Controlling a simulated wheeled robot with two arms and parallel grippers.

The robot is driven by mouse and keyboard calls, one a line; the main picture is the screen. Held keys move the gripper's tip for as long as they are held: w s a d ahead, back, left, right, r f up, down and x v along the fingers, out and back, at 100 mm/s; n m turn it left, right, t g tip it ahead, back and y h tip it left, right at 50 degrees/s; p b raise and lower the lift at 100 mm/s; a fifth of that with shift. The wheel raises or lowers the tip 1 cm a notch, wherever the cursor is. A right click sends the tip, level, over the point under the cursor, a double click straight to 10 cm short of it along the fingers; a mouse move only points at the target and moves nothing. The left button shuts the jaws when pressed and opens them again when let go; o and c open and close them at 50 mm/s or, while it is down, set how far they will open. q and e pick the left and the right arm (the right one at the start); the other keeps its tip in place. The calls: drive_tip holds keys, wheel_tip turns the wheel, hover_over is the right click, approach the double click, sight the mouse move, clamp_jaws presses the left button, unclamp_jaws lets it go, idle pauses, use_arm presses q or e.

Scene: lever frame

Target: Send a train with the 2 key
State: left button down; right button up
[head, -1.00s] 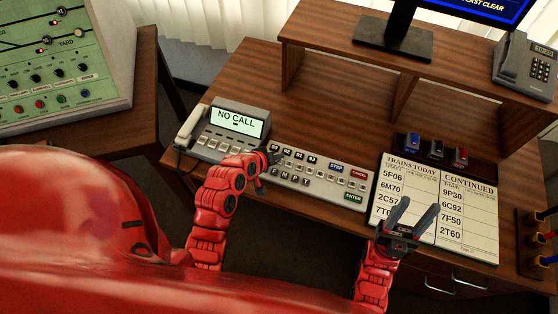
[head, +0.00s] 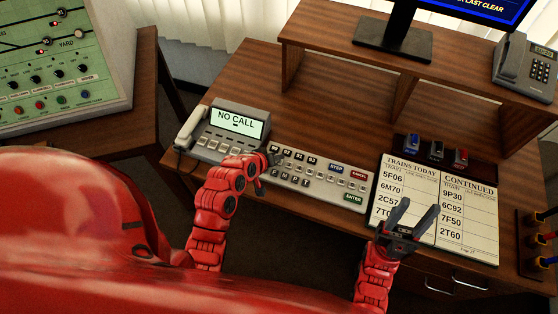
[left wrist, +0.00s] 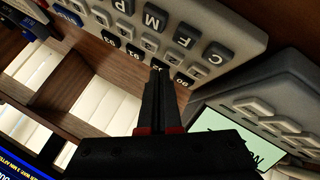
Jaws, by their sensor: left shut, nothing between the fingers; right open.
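The grey key panel (head: 318,183) lies on the desk, with dark number keys along its far edge and STEP, CANCEL and ENTER keys at its right. My left gripper (head: 272,157) is shut and empty at the panel's far left end. In the left wrist view the closed fingertips (left wrist: 157,70) point at the dark number-key row, beside the key reading like 00 (left wrist: 182,80). They hide part of a neighbouring key; I cannot tell whether they touch it. My right gripper (head: 412,215) is open and empty above the train list (head: 467,238).
A grey phone unit (head: 225,141) reading NO CALL stands just left of the panel. A monitor (head: 490,8) stands on the wooden shelf (head: 330,48) behind. Several coloured stamps (head: 437,149) sit behind the list. The desk between panel and shelf is clear.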

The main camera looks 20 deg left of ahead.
idle(0.8)
use_arm(q)
drive_tip(key=shift+f+b, duration=0.3)
drive_tip(key=shift+f, duration=0.15)
drive_tip(key=shift+f+b, duration=0.3)
drive_tip(key=shift+f, duration=0.05)
idle(0.4)
idle(0.3)
drive_tip(key=shift+r+p, duration=0.45)
drive_tip(key=shift+r, duration=0.35)
wheel_tip(320, 180, up, 5)
drive_tip(key=p, duration=0.2)
drive_tip(key=shift+p, duration=0.3)
drive_tip(key=shift+w, duration=0.1)
idle(0.4)
